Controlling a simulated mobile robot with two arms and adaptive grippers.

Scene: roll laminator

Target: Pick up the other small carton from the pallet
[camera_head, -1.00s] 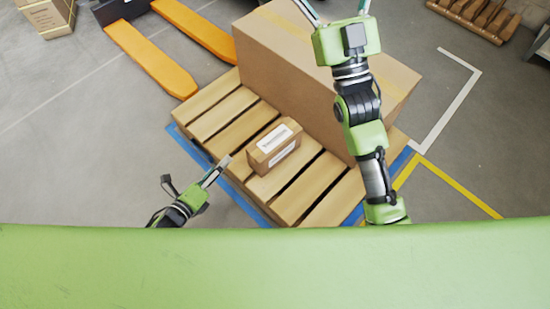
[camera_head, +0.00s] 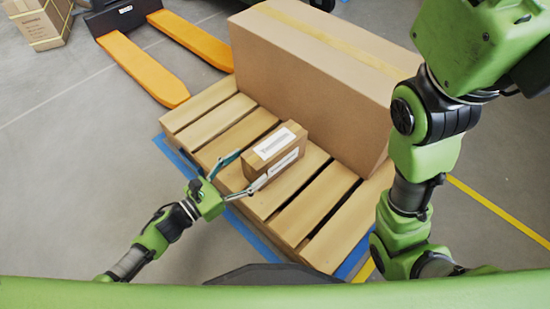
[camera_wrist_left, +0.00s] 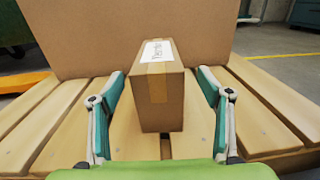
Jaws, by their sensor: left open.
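The small carton (camera_head: 275,153) is brown with white labels on its top and side. It sits upright on the wooden pallet (camera_head: 213,124), in front of a large carton. My left gripper (camera_head: 247,173) is open at the carton's near left end, with its fingers spread toward either side of it. In the left wrist view the small carton (camera_wrist_left: 158,88) stands centred ahead, between the two open fingers of my left gripper (camera_wrist_left: 163,85), with gaps on both sides. My right arm comes in at the right, but its fingertips are outside the view.
The large brown carton (camera_head: 310,85) stands behind the small carton on the pallet. An orange pallet jack (camera_head: 145,68) is at the back left. Strapped cartons (camera_head: 40,24) stand at the far left. Bare pallet slats lie left and right of the small carton.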

